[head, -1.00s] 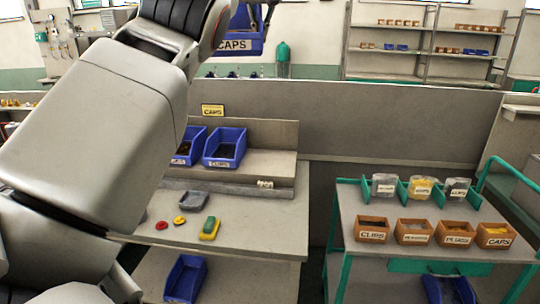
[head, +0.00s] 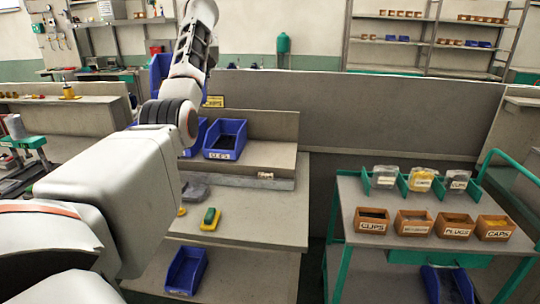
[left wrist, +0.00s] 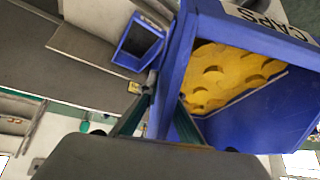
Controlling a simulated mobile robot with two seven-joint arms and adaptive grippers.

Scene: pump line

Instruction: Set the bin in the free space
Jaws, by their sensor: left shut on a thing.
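The held bin is blue, labelled CAPS and filled with yellow round caps. It fills the right of the left wrist view (left wrist: 190,50) and shows partly behind my left arm in the head view (head: 160,68). My left gripper (left wrist: 162,102) is shut on its wall and holds it in the air, tilted in the wrist picture. In the head view the fingers are hidden. On the bench's raised shelf (head: 270,155) stands a blue bin (head: 225,140) with dark contents. Another blue bin (head: 201,132) beside it is mostly hidden by my arm. A yellow CAPS sign (head: 214,101) stands behind them.
A green and yellow object (head: 209,218) and a grey piece lie on the bench top. A blue bin (head: 187,271) sits on the lower shelf. A green-framed cart (head: 345,215) with several small brown bins stands right. My arm hides the shelf's left part.

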